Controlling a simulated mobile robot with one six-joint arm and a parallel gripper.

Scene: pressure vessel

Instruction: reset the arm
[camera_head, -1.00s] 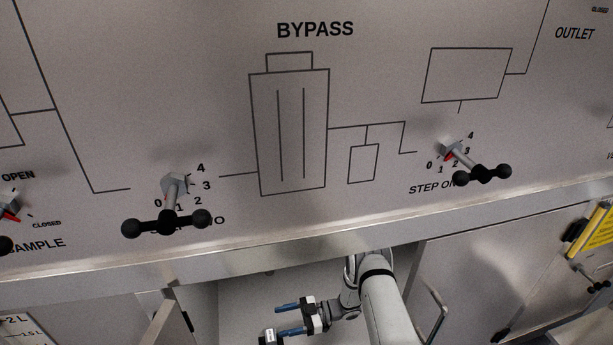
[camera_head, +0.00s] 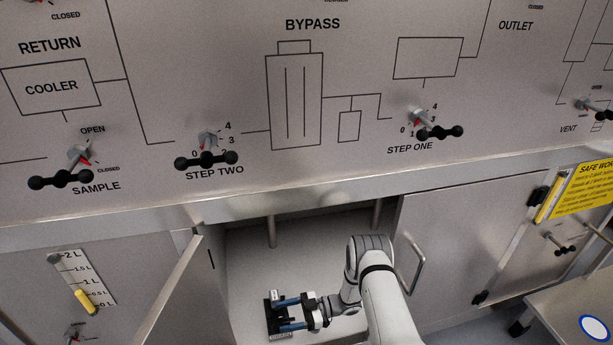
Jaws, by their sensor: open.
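My arm (camera_head: 385,305) reaches up from the bottom of the view, in front of the open cabinet below the panel. My gripper (camera_head: 287,314) is at its end, pointing left, with two blue-tipped fingers apart. A small dark object with a pale label (camera_head: 277,318) lies by the fingertips, inside or at the mouth of the cabinet. I cannot tell whether the fingers touch it or straddle it.
The grey panel carries the STEP TWO handle (camera_head: 207,158), STEP ONE handle (camera_head: 437,130) and SAMPLE handle (camera_head: 62,180) above the arm. An open cabinet door (camera_head: 180,290) stands to the left, a closed door (camera_head: 460,240) to the right. A table (camera_head: 575,300) is at lower right.

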